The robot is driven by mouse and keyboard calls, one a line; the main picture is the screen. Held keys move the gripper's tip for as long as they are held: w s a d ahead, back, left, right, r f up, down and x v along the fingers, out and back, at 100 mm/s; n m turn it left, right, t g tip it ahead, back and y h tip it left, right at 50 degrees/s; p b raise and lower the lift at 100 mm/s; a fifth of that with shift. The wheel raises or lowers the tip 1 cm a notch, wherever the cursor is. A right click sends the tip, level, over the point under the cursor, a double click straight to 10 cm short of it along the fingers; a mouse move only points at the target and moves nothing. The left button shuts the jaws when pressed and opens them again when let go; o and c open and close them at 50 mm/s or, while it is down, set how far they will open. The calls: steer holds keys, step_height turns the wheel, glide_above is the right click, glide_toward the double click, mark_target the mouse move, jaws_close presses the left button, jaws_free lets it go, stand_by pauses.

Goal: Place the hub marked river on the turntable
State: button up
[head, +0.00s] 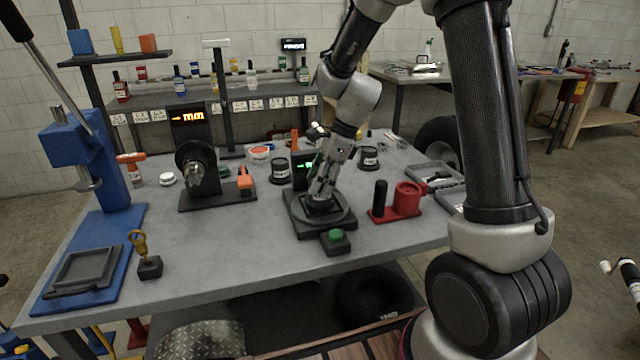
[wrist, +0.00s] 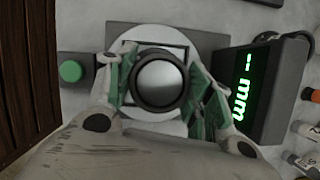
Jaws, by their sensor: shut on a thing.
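My gripper (head: 322,196) is low over the turntable (head: 345,222) at the middle of the bench. In the wrist view its green-padded fingers (wrist: 162,95) are shut on a dark round hub (wrist: 160,82) with a shiny grey top. The hub is over the pale turntable disc (wrist: 205,48), inside a dark square outline. I cannot tell whether it touches the disc. No marking on the held hub is readable. Two other dark hubs with pale labels stand behind, one left (head: 280,173) and one right (head: 370,159) of the gripper; their words are too small to read.
A green button box (head: 335,241) sits in front of the turntable. A display with green digits (wrist: 262,88) stands close beside it. A red holder (head: 407,200) is to the right, a dark spindle stand (head: 200,172) and blue press (head: 90,170) to the left.

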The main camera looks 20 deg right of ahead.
steer(key=shift+f, duration=0.35)
steer(key=o, duration=1.6)
steer(key=shift+f, duration=0.15)
steer(key=w+v, duration=0.1)
steer(key=v, duration=1)
steer(key=s+d+r+n+t+h, duration=0.1)
steer(key=s+d+r+n, duration=0.1)
steer(key=s+n, duration=0.4)
steer(key=s+d+r+n+t+h, duration=0.1)
steer(key=s+d+n, duration=0.4)
steer(key=s, duration=0.7)
steer(key=s+d+r+n+t+h, duration=0.1)
steer(key=s+d+r+n+h, duration=0.1)
steer(key=s+n, duration=0.7)
step_height(320, 180, up, 2)
steer(key=shift+d+r, duration=0.1)
steer(key=shift+d, duration=0.8)
